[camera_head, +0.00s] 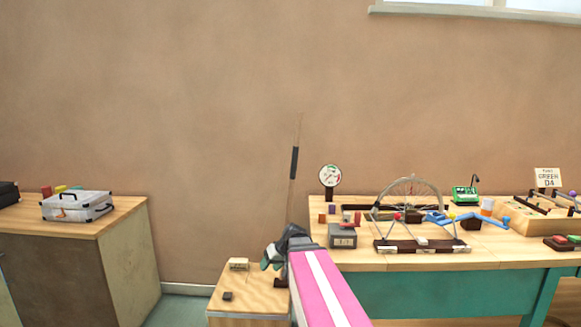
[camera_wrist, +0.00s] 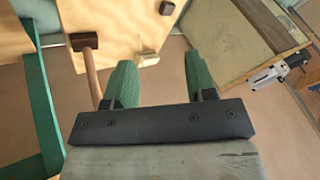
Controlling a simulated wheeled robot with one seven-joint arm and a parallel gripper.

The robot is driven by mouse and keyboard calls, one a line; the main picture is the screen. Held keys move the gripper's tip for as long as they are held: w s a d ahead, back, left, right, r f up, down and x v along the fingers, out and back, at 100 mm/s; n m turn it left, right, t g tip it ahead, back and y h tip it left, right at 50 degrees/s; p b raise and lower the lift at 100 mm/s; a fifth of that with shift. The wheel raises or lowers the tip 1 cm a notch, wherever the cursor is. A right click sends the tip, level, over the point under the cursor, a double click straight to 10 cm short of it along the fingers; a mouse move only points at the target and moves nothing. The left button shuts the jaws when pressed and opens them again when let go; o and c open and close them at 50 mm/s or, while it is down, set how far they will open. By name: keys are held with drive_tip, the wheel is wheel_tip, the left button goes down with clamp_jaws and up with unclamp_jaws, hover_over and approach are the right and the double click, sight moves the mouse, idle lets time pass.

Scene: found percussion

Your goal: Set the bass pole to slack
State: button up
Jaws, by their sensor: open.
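The bass pole is a thin upright rod with a dark sleeve (camera_head: 294,162) in the head view. It rises from the low wooden box (camera_head: 255,305), leaning slightly right at the top. My gripper (camera_head: 271,256) is above this box, close to the pole's lower part. In the wrist view the gripper (camera_wrist: 159,66) is open, with nothing between its green fingers. There the brown pole (camera_wrist: 91,75) rises from a dark foot, to the left of the left finger and outside the jaws. My arm and gripper partly hide the pole's lower part in the head view.
A small card (camera_head: 238,264) and a dark block (camera_head: 227,296) sit on the low box. A bench (camera_head: 450,262) at right holds a wheel (camera_head: 411,182), a round dial (camera_head: 330,176) and a grey box (camera_head: 342,236). A cabinet (camera_head: 95,228) with a silver case (camera_head: 78,206) stands left.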

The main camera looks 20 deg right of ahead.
drive_tip(key=w+d+r+n+t+y, duration=0.2)
drive_tip(key=w+d+r+t, duration=0.2)
drive_tip(key=d+r, duration=0.55)
drive_tip(key=w+d+r+n+t+y, duration=0.1)
drive_tip(key=w+d+r+t+y, duration=0.2)
drive_tip(key=r, duration=1.1)
drive_tip(key=w+d+r+n+t, duration=0.2)
drive_tip(key=w+d+r+t, duration=0.2)
drive_tip(key=d+r, duration=0.6)
drive_tip(key=x, duration=0.3)
drive_tip(key=a+x, duration=0.1)
drive_tip(key=x, duration=0.3)
drive_tip(key=s+r+x, duration=0.1)
drive_tip(key=x, duration=0.3)
drive_tip(key=shift+w+a+r, duration=0.1)
drive_tip(key=shift+a, duration=0.4)
clamp_jaws()
drive_tip(key=w+a+f+n+g+h, duration=0.1)
drive_tip(key=w+a, duration=0.5)
drive_tip(key=a, duration=1)
drive_tip(key=shift+g, duration=0.8)
